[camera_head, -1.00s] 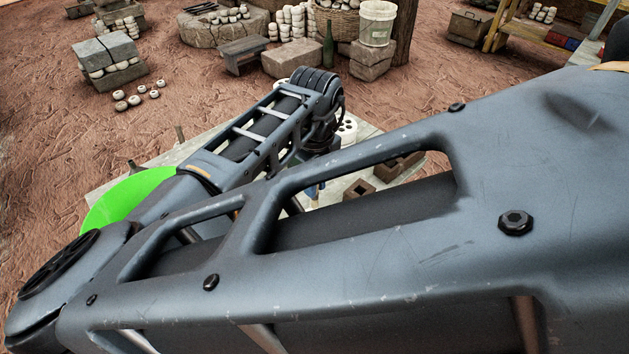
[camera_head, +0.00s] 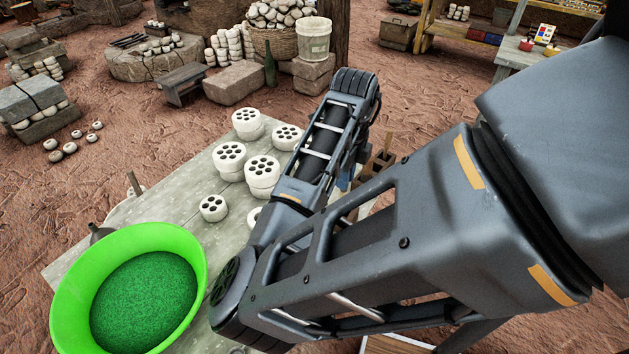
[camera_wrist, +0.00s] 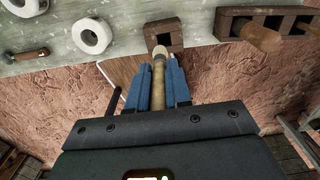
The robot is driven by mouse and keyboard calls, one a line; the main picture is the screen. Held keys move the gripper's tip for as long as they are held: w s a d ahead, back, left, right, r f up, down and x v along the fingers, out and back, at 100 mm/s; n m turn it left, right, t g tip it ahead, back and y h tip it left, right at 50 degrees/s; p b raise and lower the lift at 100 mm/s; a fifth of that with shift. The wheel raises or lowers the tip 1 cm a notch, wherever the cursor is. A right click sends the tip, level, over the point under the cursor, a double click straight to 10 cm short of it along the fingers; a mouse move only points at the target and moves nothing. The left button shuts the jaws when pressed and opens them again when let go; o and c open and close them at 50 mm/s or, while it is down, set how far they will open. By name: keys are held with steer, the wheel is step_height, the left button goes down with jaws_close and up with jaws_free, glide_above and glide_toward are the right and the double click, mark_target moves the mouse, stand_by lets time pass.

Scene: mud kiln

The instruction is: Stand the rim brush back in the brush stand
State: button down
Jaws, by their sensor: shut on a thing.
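My gripper (camera_wrist: 158,76) has blue fingers shut on the wooden handle of a brush (camera_wrist: 158,88) in the wrist view. The brush's pale rounded end points up the picture and overlaps a square dark brown block with one hole (camera_wrist: 178,28); I cannot tell whether it enters the hole. To the right is a longer brown block with several square openings (camera_wrist: 285,20), likely the brush stand. A wooden handle (camera_wrist: 258,36) sticks out of it. In the head view my arm hides most of the gripper, and part of the brown block (camera_head: 378,166) shows beside it.
The pale table (camera_head: 190,195) holds several white perforated discs (camera_head: 262,172) and a large green tub (camera_head: 185,238) at front left. White rings (camera_wrist: 92,35) and a wooden tool (camera_wrist: 25,55) lie left of the gripper in the wrist view. A bucket (camera_head: 313,40) stands far behind.

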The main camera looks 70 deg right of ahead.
steer(key=shift+s+d+f, duration=0.1)
steer(key=shift+s+d, duration=0.2)
steer(key=shift+s, duration=0.05)
steer(key=shift+f+b, duration=2.8)
steer(key=shift+f, duration=0.6)
steer(key=shift+f, duration=0.2)
steer(key=shift+f+b, duration=0.35)
steer(key=shift+b, duration=0.15)
steer(key=shift+f+b, duration=0.75)
steer(key=shift+f, duration=0.25)
steer(key=shift+c, duration=2.1)
jaws_free()
steer(key=shift+r, duration=0.1)
